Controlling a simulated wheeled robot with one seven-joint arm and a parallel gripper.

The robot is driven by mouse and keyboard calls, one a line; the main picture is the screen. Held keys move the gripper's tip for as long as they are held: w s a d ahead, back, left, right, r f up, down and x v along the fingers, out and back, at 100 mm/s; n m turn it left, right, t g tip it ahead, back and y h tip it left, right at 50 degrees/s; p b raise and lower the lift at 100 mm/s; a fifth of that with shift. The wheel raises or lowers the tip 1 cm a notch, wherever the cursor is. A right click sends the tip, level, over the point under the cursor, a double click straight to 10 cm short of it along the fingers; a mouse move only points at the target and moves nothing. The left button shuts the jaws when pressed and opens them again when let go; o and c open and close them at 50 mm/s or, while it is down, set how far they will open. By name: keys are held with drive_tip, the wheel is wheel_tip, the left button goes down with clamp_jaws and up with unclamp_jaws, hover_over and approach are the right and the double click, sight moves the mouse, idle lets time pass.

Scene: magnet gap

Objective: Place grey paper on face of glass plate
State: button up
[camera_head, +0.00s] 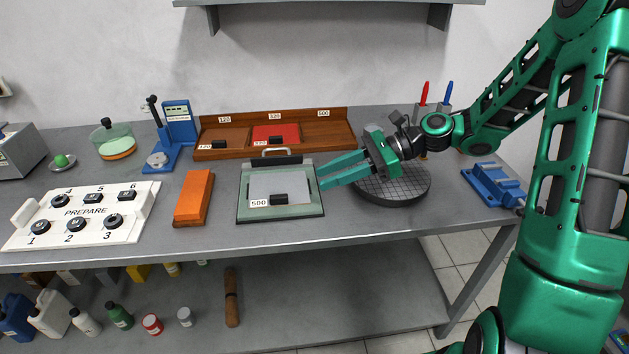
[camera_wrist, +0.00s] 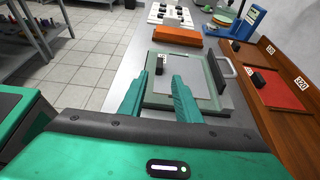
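The grey paper (camera_head: 265,184), tagged 500 and with a small black block (camera_head: 278,199) on it, lies flat on the face of the glass plate (camera_head: 310,208), inside its pale green edges. A dark clamp bar with a handle (camera_head: 276,152) runs along the plate's back edge. My gripper (camera_head: 320,177) is open and empty, its fingertips at the plate's right edge. In the wrist view, the two fingers (camera_wrist: 153,88) are apart, pointing toward the grey paper (camera_wrist: 198,75) on the glass plate (camera_wrist: 222,105); I cannot tell their height above it.
A dark round gridded disc (camera_head: 410,188) lies below my gripper. A wooden rack (camera_head: 335,128) at the back holds brown and red sheets; its 500 bay looks empty. An orange block (camera_head: 193,197) and white PREPARE board (camera_head: 85,215) stand left. A blue fixture (camera_head: 492,185) is right.

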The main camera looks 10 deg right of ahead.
drive_tip(key=shift+d+r, duration=0.15)
drive_tip(key=shift+d, duration=0.15)
